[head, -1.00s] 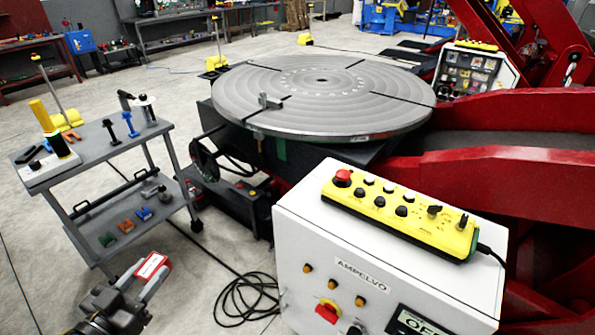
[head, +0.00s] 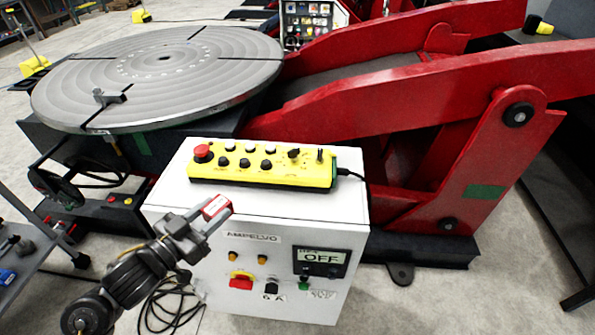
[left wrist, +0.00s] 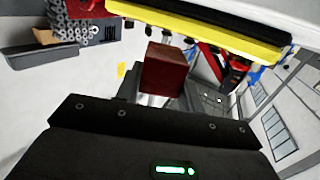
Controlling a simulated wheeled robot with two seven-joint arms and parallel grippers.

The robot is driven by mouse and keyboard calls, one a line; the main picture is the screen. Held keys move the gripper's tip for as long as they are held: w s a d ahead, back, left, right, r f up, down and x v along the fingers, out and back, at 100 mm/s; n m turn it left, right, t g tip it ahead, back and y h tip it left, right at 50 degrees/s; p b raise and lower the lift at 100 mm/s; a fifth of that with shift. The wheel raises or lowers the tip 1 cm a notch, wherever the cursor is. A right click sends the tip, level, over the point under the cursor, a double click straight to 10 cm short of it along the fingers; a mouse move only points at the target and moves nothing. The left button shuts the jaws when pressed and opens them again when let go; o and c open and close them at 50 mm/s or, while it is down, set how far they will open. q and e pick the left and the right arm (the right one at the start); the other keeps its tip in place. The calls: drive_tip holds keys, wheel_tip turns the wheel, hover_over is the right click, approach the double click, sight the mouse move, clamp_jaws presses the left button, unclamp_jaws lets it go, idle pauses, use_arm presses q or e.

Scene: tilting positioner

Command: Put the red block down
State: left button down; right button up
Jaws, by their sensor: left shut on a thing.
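My left gripper (head: 200,222) is shut on the red block (head: 215,207) and holds it up in front of the white control cabinet (head: 330,215), near its upper left front edge. In the left wrist view the red block (left wrist: 163,70) sits between the fingers, which its body partly hides. I cannot tell whether the block touches the cabinet. My right gripper is not in view.
A yellow control box (head: 262,166) with a red button lies along the back of the cabinet top. Bare white top shows in front of it. The round grey turntable (head: 160,75) is behind left, red positioner arms (head: 400,95) behind right. A grey cart (head: 25,240) stands at the left edge.

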use_arm(q)
drive_tip(key=shift+w+d+r, duration=0.1)
drive_tip(key=shift+w+d, duration=0.05)
drive_tip(key=shift+d, duration=0.05)
drive_tip(key=shift+w+r, duration=0.15)
drive_tip(key=shift+r, duration=0.05)
drive_tip(key=w+a+r+n+t+y+p, duration=0.1)
drive_tip(key=w+a+r+n+t+y, duration=0.1)
drive_tip(key=a+r+n+y, duration=0.3)
wheel_tip(320, 180, up, 2)
drive_tip(key=w+a+y, duration=0.1)
drive_tip(key=a+y, duration=0.1)
drive_tip(key=shift+a+y, duration=0.15)
drive_tip(key=shift+y, duration=0.25)
